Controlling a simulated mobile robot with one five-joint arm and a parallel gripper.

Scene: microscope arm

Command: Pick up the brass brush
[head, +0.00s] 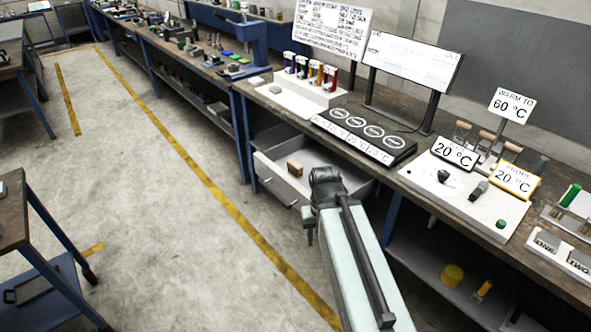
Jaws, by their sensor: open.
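A small brown block-like thing (294,169) lies in the open grey drawer (277,184) under the bench. It may be the brass brush, but no bristles can be made out at this size. My gripper (309,238) hangs at the end of my outstretched arm, in front of the drawer and to the right of the block. It looks empty and apart from the block. It is open, though its fingers are small and partly hidden by my arm.
The drawer sticks out from the long bench (375,180) with blue legs. A white panel (465,190) with signs and wooden-handled tools stands on the bench at right. A yellow cylinder (452,275) is on the lower shelf. The floor (180,240) at left is clear.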

